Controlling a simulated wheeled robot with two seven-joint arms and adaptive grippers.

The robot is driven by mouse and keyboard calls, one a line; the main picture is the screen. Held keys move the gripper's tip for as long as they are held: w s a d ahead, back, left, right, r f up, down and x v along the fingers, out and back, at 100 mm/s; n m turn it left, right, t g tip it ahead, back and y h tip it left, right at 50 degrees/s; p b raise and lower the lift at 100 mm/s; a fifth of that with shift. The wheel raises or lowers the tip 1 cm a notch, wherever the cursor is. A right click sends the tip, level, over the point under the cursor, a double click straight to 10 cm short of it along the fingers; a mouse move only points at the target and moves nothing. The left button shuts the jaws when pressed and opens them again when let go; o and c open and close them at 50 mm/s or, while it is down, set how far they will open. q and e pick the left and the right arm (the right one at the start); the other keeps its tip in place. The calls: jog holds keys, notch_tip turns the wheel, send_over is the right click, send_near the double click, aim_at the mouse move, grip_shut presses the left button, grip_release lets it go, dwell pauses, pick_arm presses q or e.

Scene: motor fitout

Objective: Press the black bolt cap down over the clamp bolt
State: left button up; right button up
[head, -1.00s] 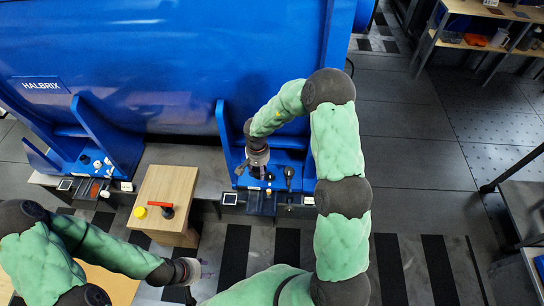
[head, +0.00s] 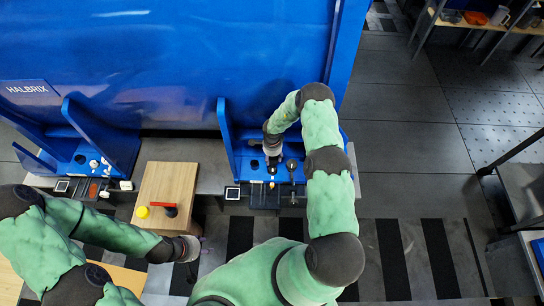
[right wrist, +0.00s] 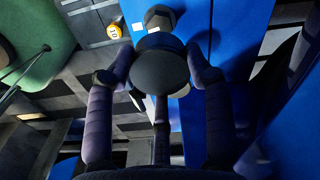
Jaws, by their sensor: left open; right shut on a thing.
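In the right wrist view the black bolt cap (right wrist: 160,70), a round dark disc from this side, sits between the fingers of my right gripper (right wrist: 160,75), which is shut on it. Just beyond it is a dark bolt-like piece (right wrist: 160,17) on the blue surface; I cannot tell whether it is the clamp bolt or whether the cap touches it. In the head view my right gripper (head: 273,163) points down over the blue motor foot (head: 245,150), and the cap is hidden. My left gripper (head: 197,262) is open and empty, low and away from the foot.
A wooden block (head: 180,180) carries a red-handled tool (head: 172,203) and a yellow round piece (head: 142,212). A dark tray (head: 265,197) lies before the right foot. Dark upright pieces (head: 291,165) stand beside my right gripper. A blue rib (head: 226,140) rises at its left.

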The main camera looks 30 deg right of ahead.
jog(key=shift+f, duration=0.1)
jog(key=b, duration=0.4)
send_over(273, 168)
jog(key=shift+a+f, duration=0.15)
jog(key=shift+f, duration=2.65)
jog(key=shift+f+b, duration=1.8)
jog(key=shift+f, duration=0.2)
jog(key=o, duration=1)
jog(key=shift+r, duration=0.15)
notch_tip(273, 168, up, 12)
jog(key=shift+f, duration=0.1)
